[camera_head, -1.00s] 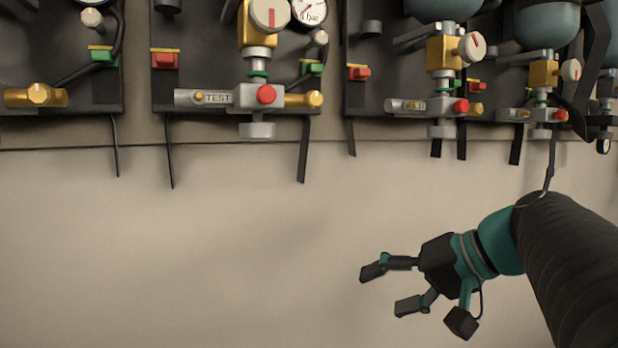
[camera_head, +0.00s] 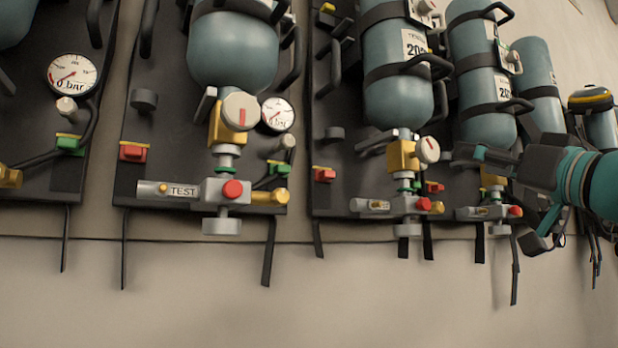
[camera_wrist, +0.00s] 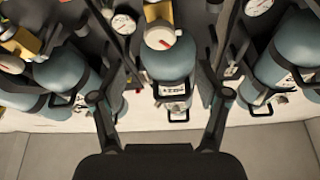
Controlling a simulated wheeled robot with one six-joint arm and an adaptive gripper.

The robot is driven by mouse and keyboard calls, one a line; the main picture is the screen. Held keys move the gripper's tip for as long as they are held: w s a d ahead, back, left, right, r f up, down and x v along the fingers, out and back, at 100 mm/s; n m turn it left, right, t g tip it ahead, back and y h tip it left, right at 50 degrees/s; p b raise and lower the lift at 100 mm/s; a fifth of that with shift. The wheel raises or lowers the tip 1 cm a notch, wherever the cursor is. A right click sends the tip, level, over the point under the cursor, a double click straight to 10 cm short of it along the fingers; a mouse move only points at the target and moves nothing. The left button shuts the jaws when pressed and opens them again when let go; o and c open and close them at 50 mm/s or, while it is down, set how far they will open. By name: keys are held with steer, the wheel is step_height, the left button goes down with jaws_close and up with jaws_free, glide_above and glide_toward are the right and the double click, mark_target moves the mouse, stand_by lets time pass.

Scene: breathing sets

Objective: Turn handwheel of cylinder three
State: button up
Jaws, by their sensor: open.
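Several teal breathing cylinders hang on dark backplates on the wall. Each of the nearer ones has a brass valve with a round white handwheel bearing a red line: one at centre-left (camera_head: 240,111), one right of centre (camera_head: 428,149). I cannot tell which cylinder is three. My gripper (camera_head: 498,198) is open and empty at the right, its fingers overlapping the lower end of a cylinder there (camera_head: 488,95) and partly hiding that cylinder's valve. In the wrist view, a white handwheel (camera_wrist: 160,38) and its cylinder (camera_wrist: 168,62) lie between and beyond my spread fingers (camera_wrist: 160,97), apart from them.
Below the valves are grey fittings with red knobs (camera_head: 232,190) and hanging black straps (camera_head: 269,250). Pressure gauges (camera_head: 73,74) sit beside the valves. Black handles stick out from the backplates. The wall (camera_head: 330,310) below is bare.

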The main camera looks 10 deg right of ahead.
mark_target(432, 151)
steer(key=p+x, duration=0.3)
steer(key=x, duration=0.8)
steer(key=shift+w+r, duration=0.1)
steer(key=shift+w, duration=0.25)
steer(key=c, duration=1.2)
